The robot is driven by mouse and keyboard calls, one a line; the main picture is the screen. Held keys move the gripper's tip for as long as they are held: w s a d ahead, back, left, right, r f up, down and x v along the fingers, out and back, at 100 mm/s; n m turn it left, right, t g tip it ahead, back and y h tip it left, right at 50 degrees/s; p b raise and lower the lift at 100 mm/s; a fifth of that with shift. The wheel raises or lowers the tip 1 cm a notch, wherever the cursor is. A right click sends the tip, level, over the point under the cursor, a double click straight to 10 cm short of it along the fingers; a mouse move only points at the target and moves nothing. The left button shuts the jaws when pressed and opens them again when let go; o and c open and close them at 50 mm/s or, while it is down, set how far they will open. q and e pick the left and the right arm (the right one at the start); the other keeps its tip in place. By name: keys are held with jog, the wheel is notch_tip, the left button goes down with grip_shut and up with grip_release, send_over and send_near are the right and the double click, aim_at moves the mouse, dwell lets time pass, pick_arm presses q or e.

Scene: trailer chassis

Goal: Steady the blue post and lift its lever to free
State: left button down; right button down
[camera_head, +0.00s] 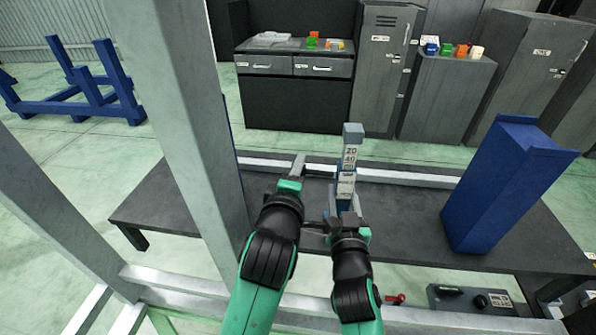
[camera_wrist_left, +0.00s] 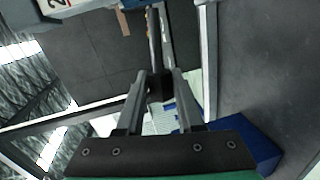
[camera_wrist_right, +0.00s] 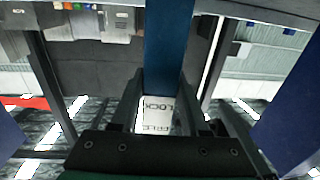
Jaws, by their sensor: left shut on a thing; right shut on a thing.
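The blue post (camera_wrist_right: 168,45) stands upright in the right wrist view, with a white plate (camera_wrist_right: 158,112) lettered LOCK and FREE below it. In the head view a grey column with number labels (camera_head: 349,160) rises from its blue lower part (camera_head: 343,208). My right gripper (camera_head: 346,214) is shut on the post low down; its fingers (camera_wrist_right: 168,118) flank it. My left gripper (camera_head: 298,172) is shut on the grey lever (camera_wrist_left: 160,35), left of the post. The lever's far end and its joint with the post are not clear.
A dark table (camera_head: 400,210) lies beneath, with a pale rail (camera_head: 400,179) along its far side. A large blue block (camera_head: 505,185) stands on the right. A grey upright beam (camera_head: 185,110) is close on the left. Cabinets (camera_head: 385,70) stand behind.

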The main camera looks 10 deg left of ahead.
pick_arm(q)
jog(key=shift+r, duration=0.1)
jog(key=c, duration=0.5)
grip_release()
